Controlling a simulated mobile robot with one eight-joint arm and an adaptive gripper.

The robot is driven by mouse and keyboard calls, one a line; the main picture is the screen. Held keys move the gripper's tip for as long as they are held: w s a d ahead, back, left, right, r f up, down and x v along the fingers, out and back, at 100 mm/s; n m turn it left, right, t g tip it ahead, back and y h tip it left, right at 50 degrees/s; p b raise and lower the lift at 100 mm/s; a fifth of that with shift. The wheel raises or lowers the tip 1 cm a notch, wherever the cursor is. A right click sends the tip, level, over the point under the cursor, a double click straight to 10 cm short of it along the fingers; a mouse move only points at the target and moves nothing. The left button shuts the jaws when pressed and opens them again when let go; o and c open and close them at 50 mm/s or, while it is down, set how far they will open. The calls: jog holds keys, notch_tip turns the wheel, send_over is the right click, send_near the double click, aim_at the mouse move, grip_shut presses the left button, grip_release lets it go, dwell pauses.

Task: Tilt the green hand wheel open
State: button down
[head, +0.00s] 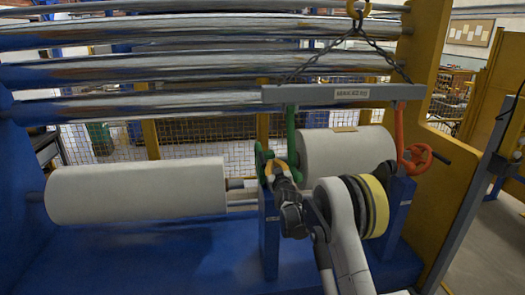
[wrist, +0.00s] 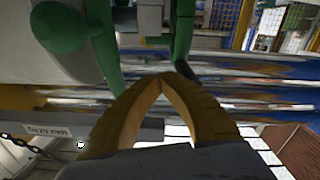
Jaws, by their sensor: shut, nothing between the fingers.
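The green hand wheel (head: 260,160) sits at the top of a blue post, between the two white rolls in the head view. Green parts (wrist: 62,28) with a rounded knob fill the upper left there, and a green bar stands just above the fingertips. I cannot tell whether the fingers touch the green parts. My wrist and arm hide part of the post and wheel.
A green hook (head: 291,135) and a red hook hang from a grey lifting beam (head: 340,94) on chains. A red hand wheel (head: 418,156) is at the right. White rolls (head: 135,190) lie either side of the green wheel. Steel rollers (head: 150,70) span behind.

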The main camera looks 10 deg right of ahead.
jog(key=s+b, duration=0.1)
jog(key=s, duration=0.8)
jog(key=s+a+r+g, duration=0.1)
jog(key=s+r+g, duration=0.1)
jog(key=s+r, duration=0.35)
jog(key=s+r+g, duration=0.2)
jog(key=s, duration=0.6)
jog(key=s+a+r+g, duration=0.1)
jog(key=s+r, duration=0.2)
jog(key=s, duration=0.4)
jog(key=s+d+f+m+g, duration=0.1)
jog(key=s+f+g, duration=0.2)
jog(key=s, duration=1.1)
jog(key=s+d+f+m+g, duration=0.1)
jog(key=s+f+g, duration=0.2)
jog(key=s, duration=1.2)
jog(key=shift+s+f+m, duration=0.25)
jog(key=shift+f+m, duration=0.05)
jog(key=shift+f, duration=0.4)
jog(key=shift+w, duration=0.1)
